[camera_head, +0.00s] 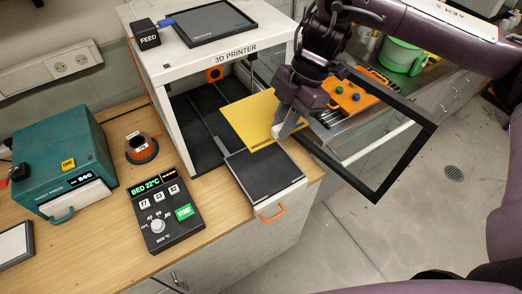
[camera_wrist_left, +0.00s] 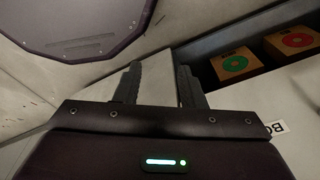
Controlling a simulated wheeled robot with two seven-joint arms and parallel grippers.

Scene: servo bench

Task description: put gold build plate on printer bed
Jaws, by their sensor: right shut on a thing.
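The gold build plate (camera_head: 252,118) is a flat yellow sheet at the front opening of the 3D printer (camera_head: 202,72). My right gripper (camera_head: 284,130) is shut on the plate's right edge and holds it tilted. The dark printer bed (camera_head: 262,176) is pulled out at the front on its tray with an orange handle (camera_head: 272,214). The plate is above and behind the bed, and I cannot tell whether they touch. My left gripper (camera_wrist_left: 157,88) shows in the left wrist view with its fingers apart and nothing between them. It is not seen in the head view.
The printer's framed door (camera_head: 405,155) stands open to the right. A control box (camera_head: 160,208) reading BED 22°C, an orange-black spool (camera_head: 141,148) and a teal oven (camera_head: 68,150) are on the bench.

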